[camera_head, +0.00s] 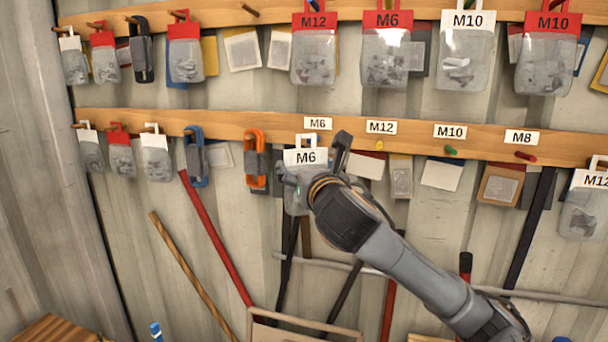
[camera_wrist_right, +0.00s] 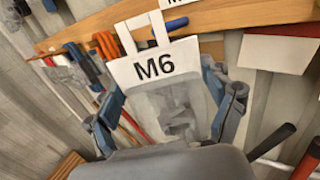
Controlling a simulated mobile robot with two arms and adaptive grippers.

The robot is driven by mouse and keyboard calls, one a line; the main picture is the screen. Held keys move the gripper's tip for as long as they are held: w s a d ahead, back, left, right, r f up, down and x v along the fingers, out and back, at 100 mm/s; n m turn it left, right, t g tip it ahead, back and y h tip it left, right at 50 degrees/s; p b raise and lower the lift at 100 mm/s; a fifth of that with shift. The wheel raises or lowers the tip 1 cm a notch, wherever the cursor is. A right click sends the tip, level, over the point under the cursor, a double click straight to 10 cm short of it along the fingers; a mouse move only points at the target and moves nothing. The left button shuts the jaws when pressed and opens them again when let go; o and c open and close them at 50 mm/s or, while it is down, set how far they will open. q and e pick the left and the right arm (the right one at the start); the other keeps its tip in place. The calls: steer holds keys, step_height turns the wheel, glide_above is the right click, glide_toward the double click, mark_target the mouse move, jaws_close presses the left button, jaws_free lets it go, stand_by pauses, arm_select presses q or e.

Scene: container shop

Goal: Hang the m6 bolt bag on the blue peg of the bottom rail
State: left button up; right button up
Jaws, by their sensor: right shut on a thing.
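The M6 bolt bag (camera_head: 306,157) has a white header and a clear pouch of bolts. It hangs upright in my right gripper (camera_head: 318,178), in front of the bottom rail (camera_head: 350,132), under the M6 rail label (camera_head: 318,123). In the right wrist view the bag (camera_wrist_right: 165,95) sits between the two blue-grey fingers (camera_wrist_right: 168,105). The blue peg (camera_wrist_right: 176,23) shows in the opening of the bag's handle loop; I cannot tell whether it passes through. In the head view the peg is not clearly visible. My left gripper is not in view.
On the bottom rail, yellow (camera_head: 379,145), green (camera_head: 450,150) and red (camera_head: 526,156) pegs stand to the right. An orange clamp (camera_head: 256,160) and a blue clamp (camera_head: 195,157) hang to the left. Several bags hang from the top rail (camera_head: 225,17). Long handles lean below.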

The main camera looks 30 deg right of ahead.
steer(key=shift+w+d+f+b, duration=0.1)
steer(key=shift+w+d+b, duration=0.7)
steer(key=shift+w+d, duration=0.5)
steer(key=shift+d, duration=0.3)
steer(key=shift+w+d+f+p, duration=0.15)
steer(key=shift+w+d+p, duration=0.15)
steer(key=shift+p, duration=0.5)
steer(key=o, duration=1.1)
steer(key=shift+s+f, duration=0.1)
